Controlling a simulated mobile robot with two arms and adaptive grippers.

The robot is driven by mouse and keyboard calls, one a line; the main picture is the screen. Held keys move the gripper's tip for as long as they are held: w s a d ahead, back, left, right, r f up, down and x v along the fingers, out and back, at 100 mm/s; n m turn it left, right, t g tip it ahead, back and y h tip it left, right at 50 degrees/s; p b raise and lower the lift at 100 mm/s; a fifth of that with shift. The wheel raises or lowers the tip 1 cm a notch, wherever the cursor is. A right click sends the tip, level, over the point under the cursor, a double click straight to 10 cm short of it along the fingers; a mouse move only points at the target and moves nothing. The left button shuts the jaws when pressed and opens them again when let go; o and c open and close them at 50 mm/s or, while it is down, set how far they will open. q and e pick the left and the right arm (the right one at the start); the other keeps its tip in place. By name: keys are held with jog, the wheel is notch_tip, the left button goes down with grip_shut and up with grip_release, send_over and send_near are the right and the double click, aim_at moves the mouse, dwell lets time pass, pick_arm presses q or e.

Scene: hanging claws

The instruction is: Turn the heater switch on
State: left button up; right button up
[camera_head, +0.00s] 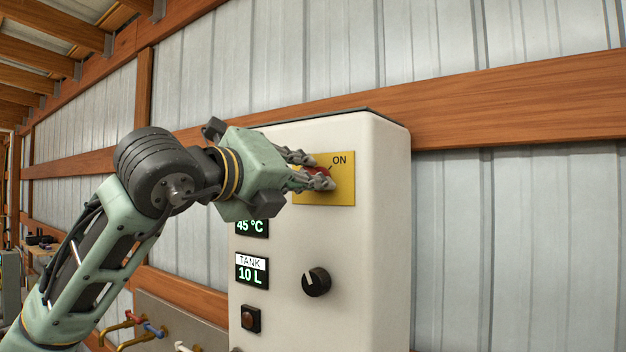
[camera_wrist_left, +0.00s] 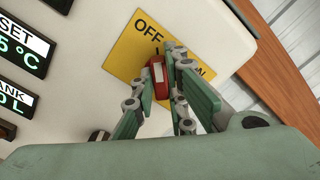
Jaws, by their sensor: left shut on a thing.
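The heater is a white cabinet (camera_head: 372,230) on the wall. Near its top is a yellow plate (camera_head: 342,190) with a red switch knob (camera_head: 318,171). "ON" is readable on the plate in the head view; in the left wrist view the plate (camera_wrist_left: 128,55) also shows "OFF", and the red knob (camera_wrist_left: 159,80) sits between my fingers. My left gripper (camera_head: 312,170) reaches in from the left and is shut on the red knob; its fingers partly hide the knob and the "ON" lettering in the wrist view. My right gripper is not in view.
Below the plate are a black dial (camera_head: 316,282), a tank display (camera_head: 251,271) reading 10 L, a temperature display (camera_head: 252,228) and a square button (camera_head: 250,319). Brass pipes with taps (camera_head: 135,325) are at the lower left. A wooden beam (camera_head: 520,100) crosses the metal wall.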

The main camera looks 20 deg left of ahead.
pick_arm(q)
grip_shut()
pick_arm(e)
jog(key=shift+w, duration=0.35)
pick_arm(q)
jog(key=m, duration=0.6)
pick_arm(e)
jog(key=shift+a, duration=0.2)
pick_arm(q)
jog(key=m, duration=0.6)
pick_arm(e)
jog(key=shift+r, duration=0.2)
